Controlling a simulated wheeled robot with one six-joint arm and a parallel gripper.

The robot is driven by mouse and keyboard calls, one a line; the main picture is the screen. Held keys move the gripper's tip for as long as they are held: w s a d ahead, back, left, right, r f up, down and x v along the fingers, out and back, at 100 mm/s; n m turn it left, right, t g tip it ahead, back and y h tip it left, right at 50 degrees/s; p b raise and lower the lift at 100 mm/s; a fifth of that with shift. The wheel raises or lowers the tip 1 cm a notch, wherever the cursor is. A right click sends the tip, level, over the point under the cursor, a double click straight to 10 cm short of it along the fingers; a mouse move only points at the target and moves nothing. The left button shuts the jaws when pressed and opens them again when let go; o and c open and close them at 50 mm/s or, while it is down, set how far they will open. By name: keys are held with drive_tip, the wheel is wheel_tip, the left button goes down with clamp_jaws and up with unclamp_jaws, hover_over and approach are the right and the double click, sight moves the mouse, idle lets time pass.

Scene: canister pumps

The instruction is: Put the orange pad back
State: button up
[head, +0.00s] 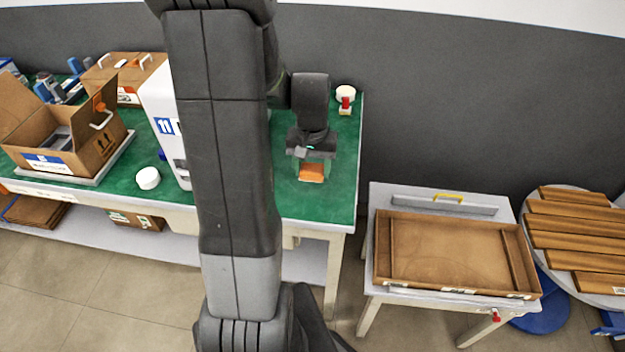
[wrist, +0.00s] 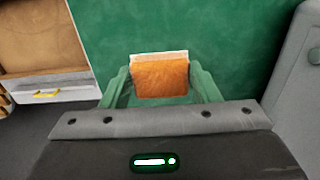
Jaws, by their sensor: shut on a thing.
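The orange pad (head: 312,172) is at my gripper (head: 312,164), over the right part of the green-topped bench (head: 340,205). In the wrist view the pad (wrist: 160,77) sits between the two green fingers (wrist: 162,85), with a pale strip along its far edge. My gripper is shut on the pad. I cannot tell whether the pad touches the bench top. The pad's proper place is not clear from these views.
A white machine marked 11 (head: 163,125) and a white round lid (head: 148,178) are left of my arm. An open cardboard box (head: 95,150) stands further left. A red-and-white item (head: 346,100) is at the back right. A wooden tray (head: 450,250) lies on the side table.

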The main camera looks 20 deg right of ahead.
sight(312, 191)
drive_tip(key=shift+f, duration=2.5)
drive_tip(key=shift+f, duration=0.1)
drive_tip(key=shift+f, duration=0.15)
drive_tip(key=o, duration=1)
drive_tip(key=shift+c, duration=0.2)
wheel_tip(312, 191, up, 12)
drive_tip(key=shift+r, duration=0.25)
